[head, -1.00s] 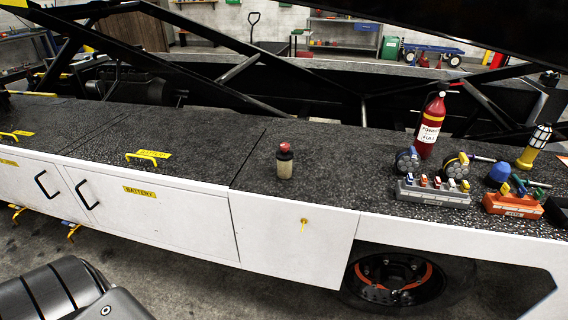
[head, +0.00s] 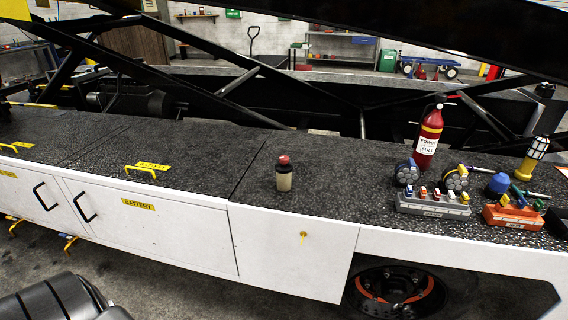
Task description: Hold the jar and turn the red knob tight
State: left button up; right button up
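A small jar (head: 284,180) with a pale, see-through lower body and a dark upper band stands upright on the dark speckled deck of the loader. A red knob (head: 284,160) sits on top of it. How tight the knob is cannot be told from here. Neither of my grippers shows in the head view, and nothing touches the jar.
Right of the jar stand a red fire extinguisher (head: 428,137), a grey tray of small items (head: 433,205), an orange tray (head: 512,218), a blue rounded object (head: 498,184) and a yellow lantern (head: 531,158). A yellow handle (head: 140,172) lies left. The deck around the jar is clear.

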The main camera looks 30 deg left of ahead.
aim_at(283, 159)
jog(key=z, duration=2.2)
jog(key=k, duration=1.6)
jog(key=u, duration=2.1)
